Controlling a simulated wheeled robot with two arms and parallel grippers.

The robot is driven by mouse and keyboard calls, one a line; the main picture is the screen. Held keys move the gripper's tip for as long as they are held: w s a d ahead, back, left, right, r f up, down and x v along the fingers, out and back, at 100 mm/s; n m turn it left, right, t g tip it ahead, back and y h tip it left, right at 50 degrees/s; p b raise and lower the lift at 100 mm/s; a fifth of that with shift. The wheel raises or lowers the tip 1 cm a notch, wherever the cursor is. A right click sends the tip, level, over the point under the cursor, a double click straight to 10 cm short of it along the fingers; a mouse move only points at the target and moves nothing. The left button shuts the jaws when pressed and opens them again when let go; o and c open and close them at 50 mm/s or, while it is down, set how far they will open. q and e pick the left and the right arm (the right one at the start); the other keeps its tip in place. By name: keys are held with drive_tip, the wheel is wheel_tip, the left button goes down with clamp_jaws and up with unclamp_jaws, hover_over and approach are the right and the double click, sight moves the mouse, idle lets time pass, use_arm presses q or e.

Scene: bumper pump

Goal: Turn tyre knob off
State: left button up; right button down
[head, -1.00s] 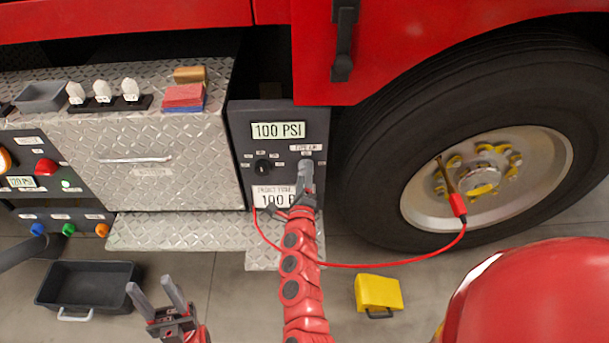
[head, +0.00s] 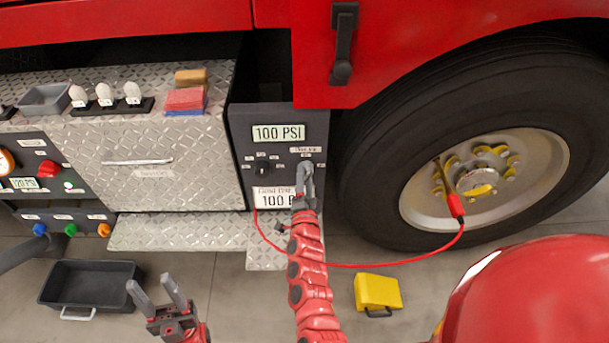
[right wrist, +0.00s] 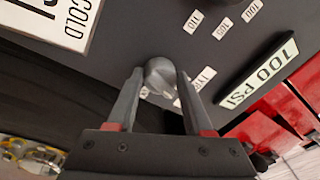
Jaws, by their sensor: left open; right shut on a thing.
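The tyre knob (right wrist: 160,76) is a grey round knob on the dark panel (head: 237,125), under a small label and to the right of a black knob (head: 262,167). In the head view it is mostly hidden by my right gripper (head: 306,172). In the right wrist view my right gripper (right wrist: 158,82) has its two fingers on either side of the tyre knob, shut on it. My left gripper (head: 157,294) is open and empty, low over the floor, away from the panel.
A red hose (head: 360,265) runs from the panel to the wheel hub (head: 480,180). A yellow case (head: 377,291) and a black bin (head: 90,286) are on the floor. A steel step (head: 180,232) juts out below the panel. The 100 PSI display (head: 278,133) sits above the knobs.

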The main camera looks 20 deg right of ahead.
drive_tip(key=shift+f+n+y+p, duration=0.15)
drive_tip(key=shift+n+y+p, duration=0.25)
drive_tip(key=shift+n, duration=1.4)
drive_tip(key=shift+c, duration=1.5)
unclamp_jaws()
drive_tip(key=v, duration=1.7)
drive_tip(key=shift+s+f, duration=0.15)
drive_tip(key=shift+f, duration=0.05)
drive_tip(key=shift+r, duration=0.1)
